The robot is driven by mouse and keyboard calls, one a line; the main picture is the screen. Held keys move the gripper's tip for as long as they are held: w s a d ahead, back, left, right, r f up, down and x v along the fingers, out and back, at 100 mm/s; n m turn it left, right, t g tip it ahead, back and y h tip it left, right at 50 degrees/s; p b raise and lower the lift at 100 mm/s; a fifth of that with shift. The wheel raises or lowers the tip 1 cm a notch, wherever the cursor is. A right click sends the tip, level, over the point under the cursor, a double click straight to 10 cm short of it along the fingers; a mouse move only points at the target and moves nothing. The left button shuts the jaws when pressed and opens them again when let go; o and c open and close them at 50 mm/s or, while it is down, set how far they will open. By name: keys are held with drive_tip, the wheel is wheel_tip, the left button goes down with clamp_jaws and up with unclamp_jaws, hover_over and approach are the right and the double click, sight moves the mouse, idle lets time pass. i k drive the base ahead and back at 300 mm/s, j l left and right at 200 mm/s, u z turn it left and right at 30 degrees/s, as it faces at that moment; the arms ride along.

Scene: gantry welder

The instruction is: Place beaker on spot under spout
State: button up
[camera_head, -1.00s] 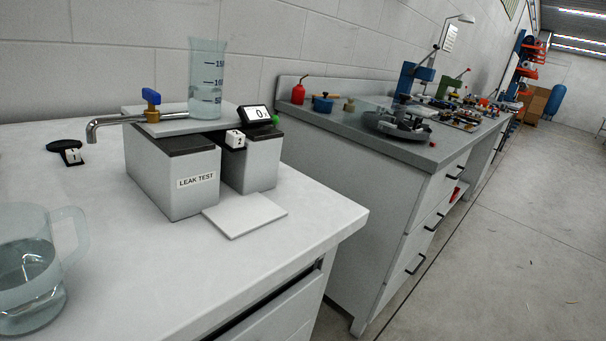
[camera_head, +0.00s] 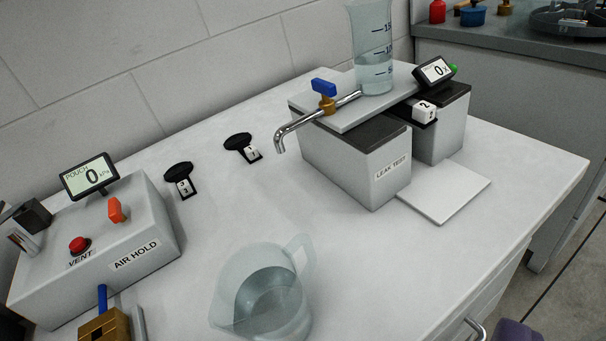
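A clear graduated beaker (camera_head: 372,50), partly filled with water, stands upright on the white platform (camera_head: 372,110) of the LEAK TEST rig; its top is cut off by the frame. A metal spout (camera_head: 296,130) with a blue-handled tap (camera_head: 324,90) sticks out left of the platform, its mouth above bare white tabletop. A clear jug with a handle (camera_head: 262,292) holds water and stands in front on the table. Black discs with tags 1 (camera_head: 238,142) and 3 (camera_head: 178,171) lie left of the spout. My gripper is not visible.
The AIR HOLD box (camera_head: 150,225), with a display, red button and orange lever, stands at left. A brass, blue-handled object (camera_head: 104,325) is at the lower left. A white square plate (camera_head: 445,192) lies right of the rig. The tabletop between jug and spout is clear.

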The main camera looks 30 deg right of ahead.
sight(298, 203)
drive_tip(key=i, duration=1.05)
